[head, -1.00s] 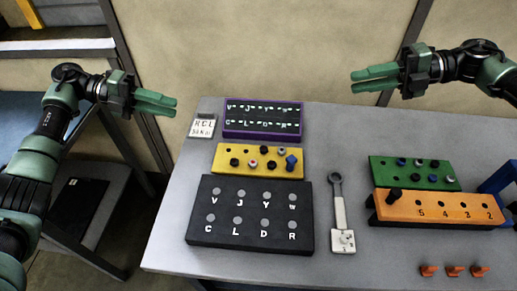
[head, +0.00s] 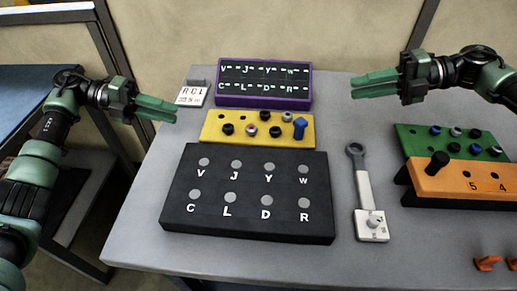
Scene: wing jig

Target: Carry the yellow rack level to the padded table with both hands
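The yellow rack (head: 258,141) lies flat on the grey table, between the black lettered board and the purple-edged panel. The finger gap of both is hard to judge. A blue-topped surface (head: 35,85) at the left edge may be the padded table; my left arm covers part of it.
A wall stands behind. Its front left is clear.

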